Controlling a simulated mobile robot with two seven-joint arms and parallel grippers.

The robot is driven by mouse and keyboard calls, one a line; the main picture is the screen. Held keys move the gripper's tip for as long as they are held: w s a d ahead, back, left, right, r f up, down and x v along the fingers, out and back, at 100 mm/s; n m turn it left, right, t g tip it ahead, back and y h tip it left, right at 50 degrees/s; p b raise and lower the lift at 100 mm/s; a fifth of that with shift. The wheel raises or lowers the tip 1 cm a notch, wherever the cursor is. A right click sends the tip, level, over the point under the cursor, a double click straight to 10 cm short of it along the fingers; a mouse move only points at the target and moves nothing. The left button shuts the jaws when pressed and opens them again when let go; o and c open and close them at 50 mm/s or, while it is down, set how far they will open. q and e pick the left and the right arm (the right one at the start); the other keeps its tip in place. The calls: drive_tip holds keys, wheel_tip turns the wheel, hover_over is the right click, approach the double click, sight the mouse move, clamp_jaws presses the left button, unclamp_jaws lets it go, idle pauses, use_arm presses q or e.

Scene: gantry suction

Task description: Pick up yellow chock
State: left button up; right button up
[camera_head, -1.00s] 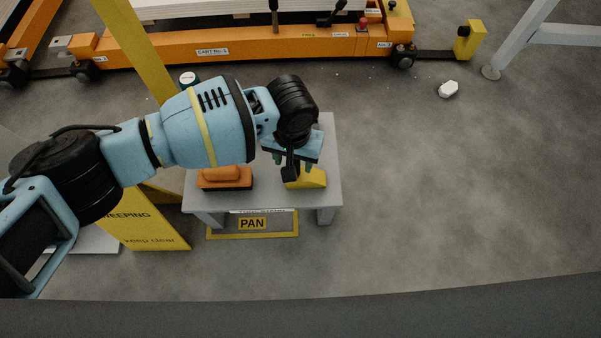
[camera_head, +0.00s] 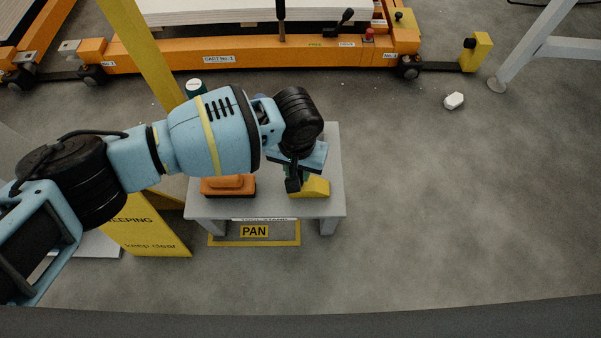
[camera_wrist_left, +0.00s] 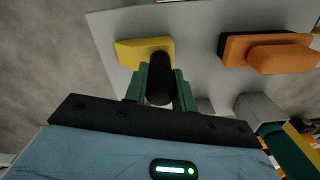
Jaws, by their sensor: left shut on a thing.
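The yellow chock (camera_head: 316,187) is at the right end of a small grey table (camera_head: 270,209), partly hidden under my left wrist. In the left wrist view its yellow body (camera_wrist_left: 138,50) shows beyond the fingers. My left gripper (camera_head: 292,175) points down at the chock. In the left wrist view its green fingers (camera_wrist_left: 160,82) are closed on either side of the chock's black handle (camera_wrist_left: 160,70). I cannot tell whether the chock touches the tabletop. My right gripper is in neither view.
An orange block (camera_head: 228,186) sits beside the chock on the table; it also shows in the left wrist view (camera_wrist_left: 265,52). A yellow sign (camera_head: 150,232) stands left of the table. An orange cart (camera_head: 220,54) is behind. The floor to the right is mostly clear.

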sight(299, 171)
use_arm(q)
drive_tip(key=shift+r, duration=0.2)
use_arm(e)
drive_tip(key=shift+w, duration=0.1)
